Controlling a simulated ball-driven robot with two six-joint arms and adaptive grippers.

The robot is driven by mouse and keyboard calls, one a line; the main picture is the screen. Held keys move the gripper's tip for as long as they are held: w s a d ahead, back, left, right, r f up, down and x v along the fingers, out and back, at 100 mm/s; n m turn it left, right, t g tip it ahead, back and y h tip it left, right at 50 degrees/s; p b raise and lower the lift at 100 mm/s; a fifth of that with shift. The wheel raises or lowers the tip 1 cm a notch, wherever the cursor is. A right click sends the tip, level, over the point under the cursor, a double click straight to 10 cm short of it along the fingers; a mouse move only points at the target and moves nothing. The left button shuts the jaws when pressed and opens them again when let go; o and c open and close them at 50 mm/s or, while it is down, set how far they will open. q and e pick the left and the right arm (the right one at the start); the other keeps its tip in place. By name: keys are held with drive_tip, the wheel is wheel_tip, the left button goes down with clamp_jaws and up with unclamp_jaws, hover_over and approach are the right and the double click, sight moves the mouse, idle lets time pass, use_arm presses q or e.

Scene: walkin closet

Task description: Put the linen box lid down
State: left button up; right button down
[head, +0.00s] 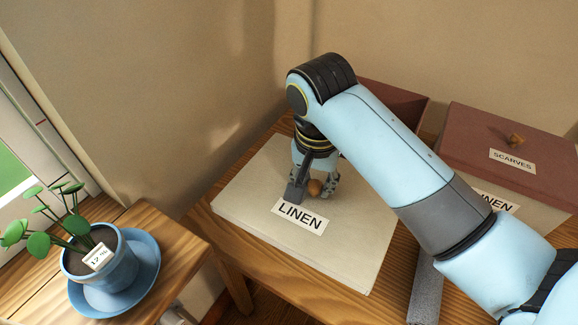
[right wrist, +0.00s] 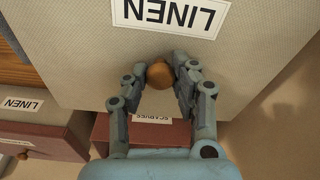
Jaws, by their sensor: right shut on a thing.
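The linen box lid (head: 350,260) is a flat beige panel with a LINEN label and a round wooden knob (head: 315,187). It lies level over the wooden table top; whether it touches the wood I cannot tell. My right gripper (head: 315,190) points down and is shut on the knob. In the right wrist view the knob (right wrist: 160,75) sits between the fingertips, with the lid (right wrist: 90,70) filling much of the picture. The beige linen box (head: 540,215), at the right, has a dark red lid (head: 470,140) labelled SCARVES on it. My left gripper is not in view.
A dark red box (head: 405,100) stands behind my right arm, its SCARVES label (right wrist: 163,121) showing in the right wrist view. A plant in a blue pot (head: 112,265) stands on a separate wooden surface at the left. A grey strip (head: 425,290) lies right of the lid.

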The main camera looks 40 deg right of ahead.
sight(266, 176)
drive_tip(key=w+a+f, duration=0.1)
drive_tip(key=w+f, duration=0.1)
drive_tip(key=w, duration=0.1)
drive_tip(key=w+a+f, duration=0.2)
drive_tip(key=w, duration=0.1)
drive_tip(key=w+a+f, duration=0.1)
drive_tip(key=w+f, duration=0.1)
drive_tip(key=w, duration=0.1)
drive_tip(key=shift+w+a, duration=0.15)
drive_tip(key=shift+w, duration=0.1)
drive_tip(key=shift+w+f, duration=0.15)
drive_tip(key=shift+f, duration=2)
drive_tip(key=c, duration=1.5)
unclamp_jaws()
drive_tip(key=shift+f, duration=0.15)
drive_tip(key=o, duration=0.4)
